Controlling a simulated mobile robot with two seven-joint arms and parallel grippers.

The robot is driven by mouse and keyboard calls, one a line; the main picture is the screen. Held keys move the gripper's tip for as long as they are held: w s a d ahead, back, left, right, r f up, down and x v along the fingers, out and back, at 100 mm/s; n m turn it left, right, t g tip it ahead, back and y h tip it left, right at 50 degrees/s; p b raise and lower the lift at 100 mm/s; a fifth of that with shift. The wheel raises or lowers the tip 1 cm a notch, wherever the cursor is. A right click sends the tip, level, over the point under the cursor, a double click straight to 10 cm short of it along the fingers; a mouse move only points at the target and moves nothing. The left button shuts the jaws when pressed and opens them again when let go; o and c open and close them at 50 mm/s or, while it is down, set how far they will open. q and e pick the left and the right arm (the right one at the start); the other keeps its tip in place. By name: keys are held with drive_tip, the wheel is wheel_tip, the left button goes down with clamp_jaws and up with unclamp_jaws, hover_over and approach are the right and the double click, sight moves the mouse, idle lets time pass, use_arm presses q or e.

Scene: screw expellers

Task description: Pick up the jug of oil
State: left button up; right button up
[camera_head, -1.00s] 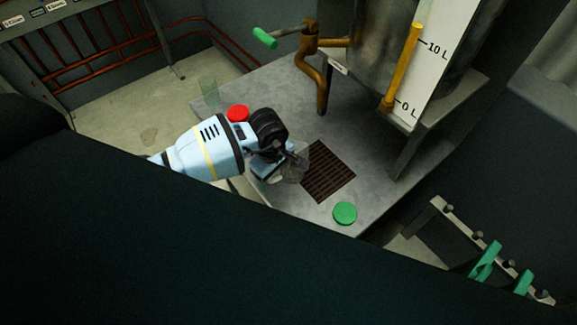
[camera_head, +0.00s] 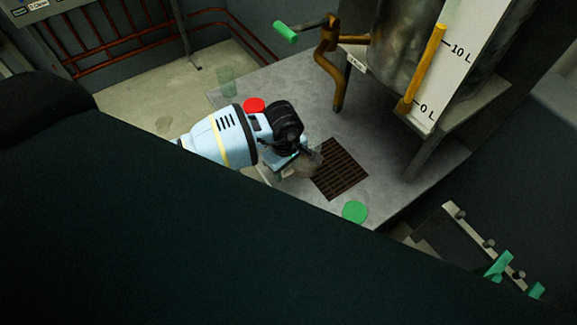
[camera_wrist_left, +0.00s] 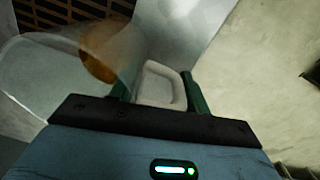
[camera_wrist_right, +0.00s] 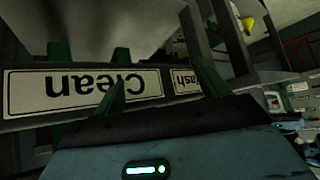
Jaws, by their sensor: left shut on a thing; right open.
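A clear jug (camera_wrist_left: 45,85) with an amber patch showing in it fills the left of the left wrist view. Its pale loop handle (camera_wrist_left: 160,88) lies between the fingers of my left gripper (camera_wrist_left: 157,88), which is shut on it. In the head view the jug (camera_head: 307,167) is small and partly hidden by my left gripper (camera_head: 298,155), beside the dark floor grate. I cannot tell whether the jug touches the platform. My right gripper (camera_wrist_right: 160,88) is open, in front of an upside-down "clean" label.
The grey platform (camera_head: 392,170) carries the grate (camera_head: 341,168), a red round lid (camera_head: 253,105), a green round lid (camera_head: 355,211) and a clear container (camera_head: 227,80). A rack (camera_head: 450,235) is at lower right.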

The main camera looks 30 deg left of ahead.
use_arm(q)
drive_tip(key=shift+r, duration=1.55)
drive_tip(key=shift+s+a+r, duration=0.25)
drive_tip(key=shift+s+a, duration=0.05)
drive_tip(key=shift+s, duration=2.3)
drive_tip(key=shift+s+a+r, duration=0.25)
drive_tip(key=shift+s+a, duration=0.05)
drive_tip(key=shift+s, duration=2.35)
drive_tip(key=shift+s+a+r, duration=0.25)
drive_tip(key=shift+s+a, duration=0.05)
drive_tip(key=shift+s, duration=2.3)
drive_tip(key=shift+s, duration=0.1)
drive_tip(key=shift+r, duration=0.1)
